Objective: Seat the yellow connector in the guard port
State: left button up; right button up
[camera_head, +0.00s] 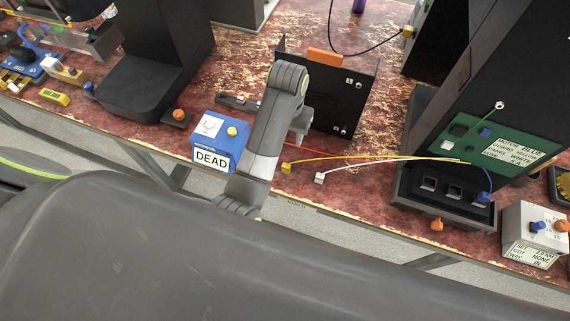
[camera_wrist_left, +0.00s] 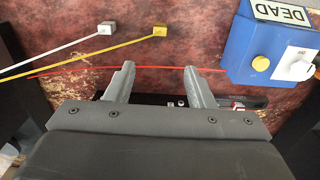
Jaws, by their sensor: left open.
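The yellow connector (camera_head: 286,168) lies on the red worn bench near its front edge, on the end of a yellow wire. It also shows in the left wrist view (camera_wrist_left: 160,31), beyond the fingertips. My left gripper (camera_wrist_left: 159,68) is open, with nothing held between its fingers. In the head view the left gripper (camera_head: 299,134) is partly hidden behind its own wrist, above the bench and behind the yellow connector. A black port block (camera_head: 440,205) with several square sockets stands at the right. A blue plug sits at its right socket. I cannot tell which socket is the guard port.
A white connector (camera_head: 319,178) lies right of the yellow one. A red wire crosses beneath the fingertips. A blue box marked DEAD (camera_head: 212,145) stands left of the arm. A black panel (camera_head: 335,95) stands behind. A grey box with knobs (camera_head: 535,228) is far right.

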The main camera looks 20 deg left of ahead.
pick_arm(q)
send_over(286, 165)
jog(key=f, duration=1.1)
jog(key=shift+w+p, duration=0.25)
jog(key=shift+p, duration=0.15)
jog(key=f, duration=0.4)
jog(key=shift+s+f+p, duration=0.2)
jog(key=shift+s+p, duration=0.1)
jog(key=shift+f, duration=0.4)
jog(key=c, duration=1.1)
pick_arm(e)
jog(key=shift+d+r, duration=0.3)
